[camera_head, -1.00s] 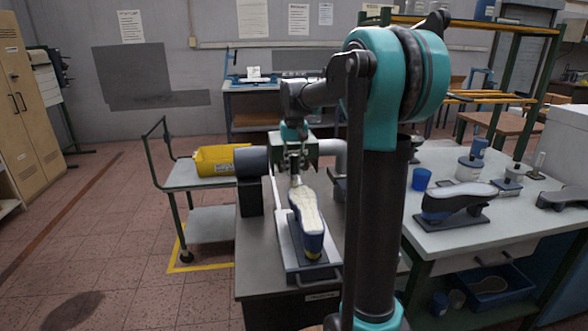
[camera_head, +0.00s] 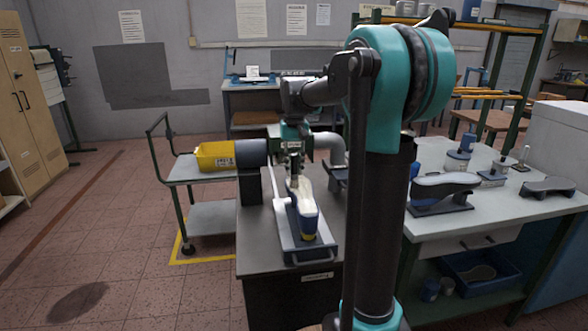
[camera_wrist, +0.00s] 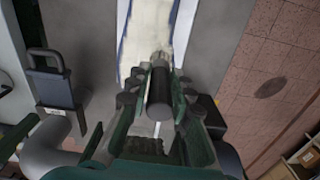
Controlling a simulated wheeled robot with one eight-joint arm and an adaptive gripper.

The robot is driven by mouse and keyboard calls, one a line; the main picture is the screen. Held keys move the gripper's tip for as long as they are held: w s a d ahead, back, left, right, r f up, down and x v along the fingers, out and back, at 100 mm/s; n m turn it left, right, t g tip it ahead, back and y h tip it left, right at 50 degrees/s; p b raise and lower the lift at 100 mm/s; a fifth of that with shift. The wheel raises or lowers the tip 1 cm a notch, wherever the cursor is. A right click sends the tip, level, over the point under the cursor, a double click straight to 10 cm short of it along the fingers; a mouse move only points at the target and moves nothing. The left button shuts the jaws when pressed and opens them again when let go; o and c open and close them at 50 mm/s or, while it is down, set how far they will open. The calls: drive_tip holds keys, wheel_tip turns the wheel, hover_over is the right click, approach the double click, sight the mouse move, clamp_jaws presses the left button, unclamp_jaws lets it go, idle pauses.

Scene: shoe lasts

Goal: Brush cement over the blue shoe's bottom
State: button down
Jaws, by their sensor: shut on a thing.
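The blue shoe (camera_head: 309,217) sits on a metal stand on the grey bench, with a cream-coloured surface facing up and a yellow patch at its near end. Its cream bottom (camera_wrist: 148,28), edged in blue, fills the top middle of the wrist view. My gripper (camera_head: 294,172) is over the far end of the shoe. It is shut on a brush with a dark round handle (camera_wrist: 160,92). The brush's pale tip (camera_wrist: 160,58) is at the cream surface; I cannot tell whether it touches.
A yellow bin (camera_head: 215,156) stands on a cart at left. The right table (camera_head: 470,220) holds another shoe last (camera_head: 444,187), pots and a dark last. Open floor lies at left.

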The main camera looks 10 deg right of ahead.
sight(294, 154)
drive_tip(key=shift+w+r, duration=0.15)
drive_tip(key=shift+r, duration=3.55)
